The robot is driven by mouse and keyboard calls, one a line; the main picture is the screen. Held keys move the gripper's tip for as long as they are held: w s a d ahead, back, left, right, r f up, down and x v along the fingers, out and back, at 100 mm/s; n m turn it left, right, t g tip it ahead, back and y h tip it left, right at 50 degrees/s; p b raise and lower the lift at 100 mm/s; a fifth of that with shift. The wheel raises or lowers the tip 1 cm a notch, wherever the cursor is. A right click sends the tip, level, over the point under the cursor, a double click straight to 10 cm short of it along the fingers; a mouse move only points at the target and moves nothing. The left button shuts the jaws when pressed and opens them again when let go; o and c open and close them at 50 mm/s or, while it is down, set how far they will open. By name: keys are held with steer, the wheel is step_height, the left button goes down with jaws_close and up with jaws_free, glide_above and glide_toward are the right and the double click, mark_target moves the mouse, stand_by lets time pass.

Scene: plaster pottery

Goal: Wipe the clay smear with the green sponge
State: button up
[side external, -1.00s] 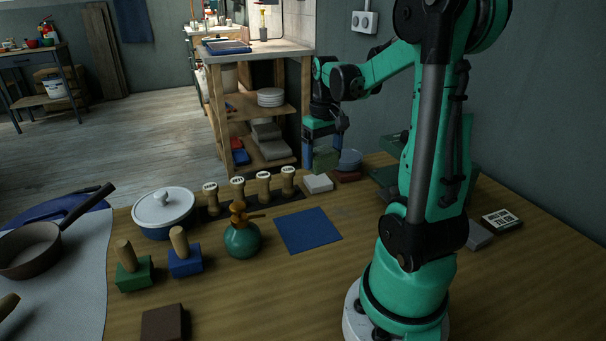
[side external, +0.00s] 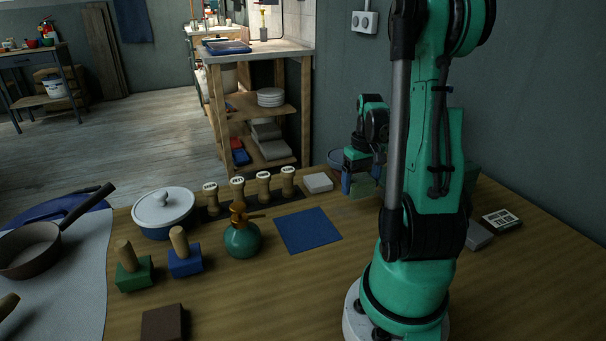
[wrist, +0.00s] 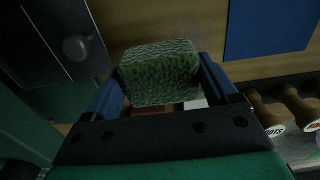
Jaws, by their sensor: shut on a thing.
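The green sponge (wrist: 160,72) is gripped between the two blue fingers of my gripper (wrist: 160,88) in the wrist view. In the side external view my gripper (side external: 362,182) is at the far side of the wooden table, just left of my arm's column, with the sponge (side external: 363,188) low between its fingers. I cannot tell whether the sponge touches the table. I cannot make out the clay smear in the current frames; my arm covers part of the table.
The front middle of the table is clear.

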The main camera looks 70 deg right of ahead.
mark_target(360, 194)
step_height(360, 194, down, 3)
steer(key=shift+w+f, duration=0.1)
steer(key=shift+f, duration=0.1)
steer(key=shift+w+a, duration=0.55)
steer(key=shift+a, duration=0.1)
steer(key=shift+c, duration=0.7)
steer(key=shift+w+a+f, duration=0.1)
steer(key=shift+w+a, duration=1.85)
steer(key=shift+w, duration=0.1)
steer(key=shift+s+d, duration=0.6)
steer(key=shift+s, duration=0.05)
steer(key=shift+s+d, duration=0.8)
steer(key=shift+s, duration=0.05)
steer(key=shift+s+d, duration=0.75)
steer(key=shift+d, duration=0.1)
steer(key=shift+s+d, duration=0.35)
steer(key=shift+s, duration=0.25)
steer(key=shift+w+a, duration=1.65)
steer(key=shift+w, duration=0.05)
steer(key=shift+w+a, duration=1.05)
steer(key=shift+a, duration=0.05)
steer(key=shift+s+d, duration=1.35)
steer(key=shift+d, duration=0.05)
steer(key=shift+s+d, duration=1.25)
steer(key=shift+s, duration=0.1)
steer(key=shift+r, duration=4.1)
